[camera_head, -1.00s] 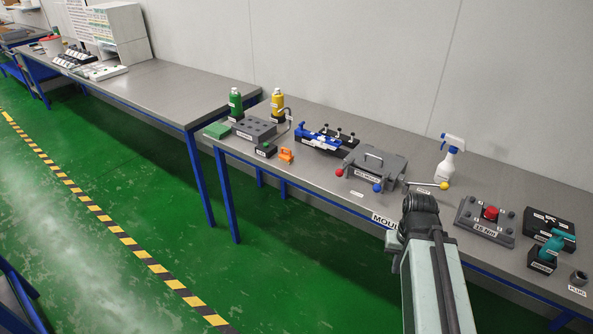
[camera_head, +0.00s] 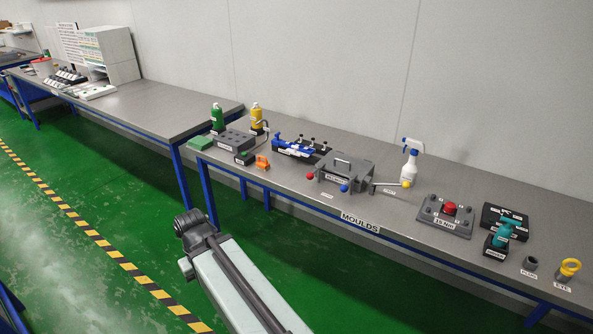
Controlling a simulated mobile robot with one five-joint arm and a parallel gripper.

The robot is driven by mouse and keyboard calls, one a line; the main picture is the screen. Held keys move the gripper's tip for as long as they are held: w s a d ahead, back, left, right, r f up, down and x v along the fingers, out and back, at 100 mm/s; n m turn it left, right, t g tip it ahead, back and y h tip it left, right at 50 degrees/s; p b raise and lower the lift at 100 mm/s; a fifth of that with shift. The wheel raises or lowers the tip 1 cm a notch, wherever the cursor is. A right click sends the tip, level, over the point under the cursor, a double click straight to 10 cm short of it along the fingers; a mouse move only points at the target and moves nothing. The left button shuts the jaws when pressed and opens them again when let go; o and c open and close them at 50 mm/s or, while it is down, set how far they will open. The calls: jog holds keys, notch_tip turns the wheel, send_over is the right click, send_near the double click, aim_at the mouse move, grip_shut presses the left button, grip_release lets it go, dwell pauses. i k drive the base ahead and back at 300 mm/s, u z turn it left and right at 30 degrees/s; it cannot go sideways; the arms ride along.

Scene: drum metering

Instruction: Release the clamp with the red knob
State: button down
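A red ball knob (camera_head: 310,176) sits at the front left corner of a grey mould box (camera_head: 345,167) with a handle on its lid. It looks like the end of a clamp lever; the lever is too small to make out. A blue knob (camera_head: 344,188) is at the box's front, and a yellow knob (camera_head: 407,184) ends a long lever to its right. My arm rises from the bottom, over the floor in front of the bench, left of and apart from the box. Its dark joint shows, but no gripper fingers are in view.
The bench (camera_head: 455,258) also holds a white spray bottle (camera_head: 411,160), a plate with a red button (camera_head: 449,208), and a yellow eye (camera_head: 569,267) at right. Blue clamps (camera_head: 292,147) and bottles stand left. The green floor (camera_head: 110,190) in front is open.

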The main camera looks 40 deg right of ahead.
aim_at(310, 175)
jog(key=u, duration=0.1)
jog(key=i, duration=1)
jog(key=z, duration=0.1)
